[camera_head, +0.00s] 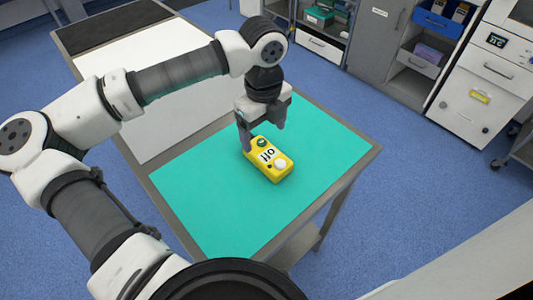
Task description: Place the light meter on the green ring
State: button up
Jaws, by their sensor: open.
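A yellow box-shaped device (274,170), which looks like the light meter, lies on the green table mat. Its face has dark "off" lettering, a white round part (280,163) at the near end and a small round green and dark patch (262,142) at the far end. I cannot tell whether this patch is part of the device, and no separate green ring is clear. My gripper (263,134) points down over the far end of the device, open. Its left finger is close to the device's left edge; contact cannot be told.
The green mat (205,205) is bare around the device. A white sheet (150,105) covers the table's middle, with a dark section (110,25) at the far end. The table's grey right edge (335,195) is near the device. Cabinets and shelves (405,45) stand at the back right.

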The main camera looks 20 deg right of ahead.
aim_at(265, 151)
jog(key=shift+s+f+p, duration=0.15)
jog(key=shift+f+p, duration=0.45)
jog(key=shift+f, duration=0.9)
jog(key=shift+s+f+p, duration=0.1)
jog(key=shift+f+p, duration=0.5)
jog(key=shift+f, duration=0.85)
jog(key=shift+c, duration=0.3)
jog(key=c, duration=1.2)
jog(key=shift+c, duration=0.2)
notch_tip(265, 151, up, 28)
jog(key=b, duration=0.5)
